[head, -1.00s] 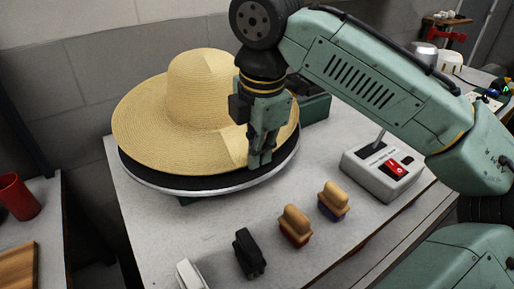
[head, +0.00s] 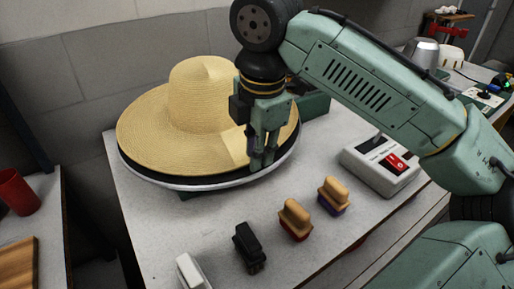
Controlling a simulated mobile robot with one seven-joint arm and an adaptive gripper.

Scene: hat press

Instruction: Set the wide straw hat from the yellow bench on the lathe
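The wide straw hat (head: 185,120) lies crown up on the round black plate with a pale rim (head: 205,185), which I take for the lathe. Its brim covers most of the plate and sits a little off-centre toward the left; dark plate shows along the front and right. My gripper (head: 262,163) points down at the right front of the brim. Its two fingers are spread with a gap between them, and it looks open at the brim's edge. Whether a finger still touches the straw cannot be told. The yellow bench is not recognisable in view.
A control box (head: 382,166) with a red switch stands right of the plate. Several brushes or blocks line the table's front, including a red-based one (head: 295,220) and a black one (head: 249,247). A red cup (head: 17,193) stands on a separate surface at left.

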